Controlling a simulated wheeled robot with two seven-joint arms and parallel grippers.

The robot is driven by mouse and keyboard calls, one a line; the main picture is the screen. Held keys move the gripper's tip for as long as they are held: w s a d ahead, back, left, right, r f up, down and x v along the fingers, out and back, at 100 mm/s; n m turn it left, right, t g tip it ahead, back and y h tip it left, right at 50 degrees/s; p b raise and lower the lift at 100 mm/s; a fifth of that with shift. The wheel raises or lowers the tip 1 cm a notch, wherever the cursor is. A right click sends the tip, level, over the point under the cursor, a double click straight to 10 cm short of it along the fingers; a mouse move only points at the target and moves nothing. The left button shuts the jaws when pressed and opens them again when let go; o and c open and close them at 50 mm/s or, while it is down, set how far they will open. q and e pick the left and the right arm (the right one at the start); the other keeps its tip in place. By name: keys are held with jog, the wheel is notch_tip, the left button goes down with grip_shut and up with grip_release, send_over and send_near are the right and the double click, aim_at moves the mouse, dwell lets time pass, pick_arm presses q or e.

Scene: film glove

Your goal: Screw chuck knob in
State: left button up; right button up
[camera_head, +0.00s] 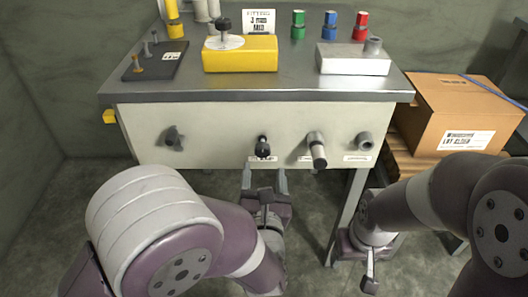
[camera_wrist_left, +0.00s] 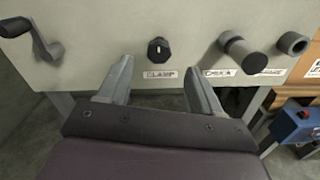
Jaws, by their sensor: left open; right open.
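The chuck knob (camera_head: 317,150) is a grey cylinder with a dark end, sticking out of the bench's pale front panel (camera_head: 215,140). In the left wrist view the chuck knob (camera_wrist_left: 240,56) stands right of my left gripper, near a label reading CHUCK. My left gripper (camera_head: 265,182) is open and empty, below the black clamp knob (camera_head: 263,147). In the left wrist view its fingers (camera_wrist_left: 157,78) point at the panel, with the clamp knob (camera_wrist_left: 158,50) just above and between the tips, seemingly not gripped. My right gripper (camera_head: 369,268) is open and empty, low at the right.
A dark crank (camera_head: 174,138) is left on the panel and a grey ring socket (camera_head: 365,140) right. Yellow (camera_head: 240,57) and white (camera_head: 352,62) blocks and coloured cylinders stand on the bench top. A cardboard box (camera_head: 460,105) stands beside the bench at right.

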aim_at(263, 152)
pick_arm(q)
jog(key=w, duration=0.8)
jog(key=shift+w+b, duration=0.25)
jog(key=shift+b, duration=0.1)
jog(key=shift+c, duration=0.3)
jog(key=c, duration=1)
